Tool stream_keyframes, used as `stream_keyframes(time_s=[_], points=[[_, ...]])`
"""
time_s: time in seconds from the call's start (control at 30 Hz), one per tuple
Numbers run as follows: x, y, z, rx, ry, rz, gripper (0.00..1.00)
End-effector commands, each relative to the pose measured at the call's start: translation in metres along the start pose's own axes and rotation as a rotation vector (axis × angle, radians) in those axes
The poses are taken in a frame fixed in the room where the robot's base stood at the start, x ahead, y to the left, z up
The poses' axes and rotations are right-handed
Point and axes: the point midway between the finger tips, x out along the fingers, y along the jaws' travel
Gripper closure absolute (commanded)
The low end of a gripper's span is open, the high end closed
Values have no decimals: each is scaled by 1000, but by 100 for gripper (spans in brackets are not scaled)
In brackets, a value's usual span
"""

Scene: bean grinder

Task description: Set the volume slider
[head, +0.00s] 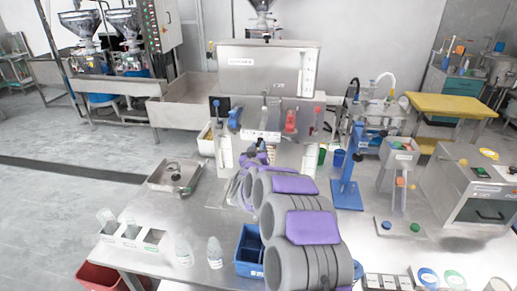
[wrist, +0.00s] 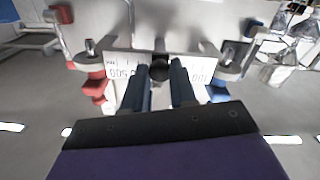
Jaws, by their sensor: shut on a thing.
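The volume slider's dark round knob (wrist: 160,68) sits at the middle of a white scale strip (wrist: 118,66) in the wrist view. The strip's numbers appear upside down there, with 500 at left and 100 at right. My gripper (wrist: 160,76) has its two dark fingers on either side of the knob and is shut on it. In the head view the scale strip (head: 262,135) is low on the front of the grinder (head: 268,60). My arm hides most of the gripper there, and I cannot make out the knob.
A blue handle (head: 235,118) and a red handle (head: 290,121) flank the slider on the grinder front. A blue stand (head: 347,190) is to the right, and a metal tray (head: 175,178) to the left. A blue bin (head: 249,258) and glass bottles (head: 215,253) stand nearer.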

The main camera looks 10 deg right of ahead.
Motion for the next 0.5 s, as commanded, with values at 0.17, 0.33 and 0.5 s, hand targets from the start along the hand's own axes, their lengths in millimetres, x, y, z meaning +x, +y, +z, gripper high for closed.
stream_keyframes(time_s=[0.17, 0.33, 0.5], points=[[-1, 0, 0, 0, -1, -2, 100], [-2, -2, -1, -1, -3, -4, 100], [-2, -11, -4, -2, -5, -6, 100]])
